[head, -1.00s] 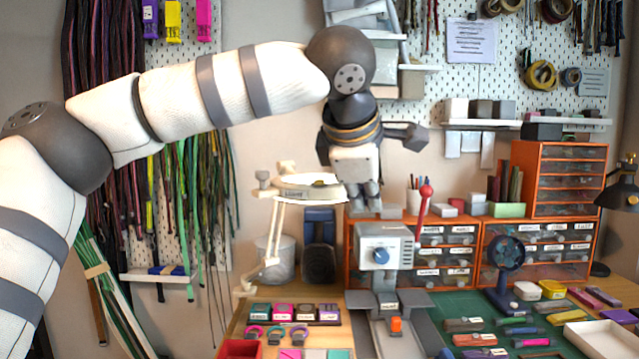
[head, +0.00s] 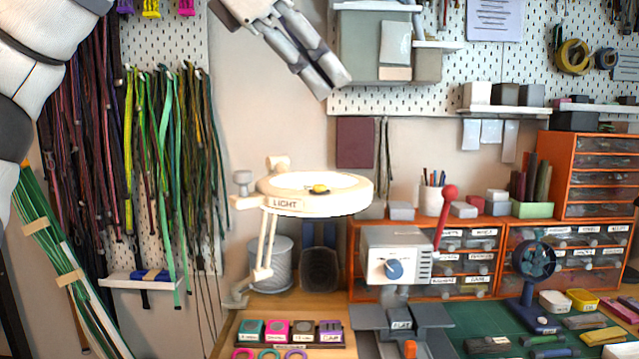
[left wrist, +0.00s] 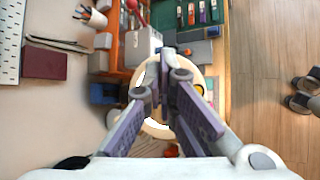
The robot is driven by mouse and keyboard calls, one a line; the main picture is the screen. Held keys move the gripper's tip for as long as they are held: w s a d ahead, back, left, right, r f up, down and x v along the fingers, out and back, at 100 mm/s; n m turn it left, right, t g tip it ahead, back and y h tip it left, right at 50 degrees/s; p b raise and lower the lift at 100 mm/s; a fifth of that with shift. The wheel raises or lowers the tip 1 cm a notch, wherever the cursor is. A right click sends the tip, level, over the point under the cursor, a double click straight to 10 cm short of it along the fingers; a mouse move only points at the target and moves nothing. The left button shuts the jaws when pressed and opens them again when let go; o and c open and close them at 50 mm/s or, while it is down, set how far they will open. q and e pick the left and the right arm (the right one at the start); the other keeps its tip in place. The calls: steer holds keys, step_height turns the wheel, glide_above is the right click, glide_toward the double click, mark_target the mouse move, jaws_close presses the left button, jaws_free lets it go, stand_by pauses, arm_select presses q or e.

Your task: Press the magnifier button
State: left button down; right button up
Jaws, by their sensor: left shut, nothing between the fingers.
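The magnifier lamp is a cream-white ring labelled LIGHT (head: 285,203), held on a thin jointed stand at the back left of the bench. A small yellow button (head: 319,188) sits on top of the ring, with dark around it. In the left wrist view the ring lies behind my fingers, and the yellow button (left wrist: 198,90) shows partly beside them. My left gripper (head: 337,88) is shut and empty, pointing down and right, well above the ring and apart from it. It also fills the middle of the left wrist view (left wrist: 180,62). My right gripper is not in view.
A grey-white machine with a blue knob (head: 394,269) and a red-balled lever (head: 449,192) stands right of the lamp. Cords (head: 175,170) hang at the left. A grey wall box (head: 380,45) is close right of my gripper. The air between gripper and ring is clear.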

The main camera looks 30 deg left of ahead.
mark_target(322, 186)
arm_select(q)
steer(key=shift+a+f, duration=0.1)
steer(key=shift+f, duration=4.25)
steer(key=shift+f, duration=0.4)
steer(key=shift+f, duration=0.45)
steer(key=shift+w+r, duration=0.1)
steer(key=shift+r, duration=0.75)
step_height(322, 186, up, 5)
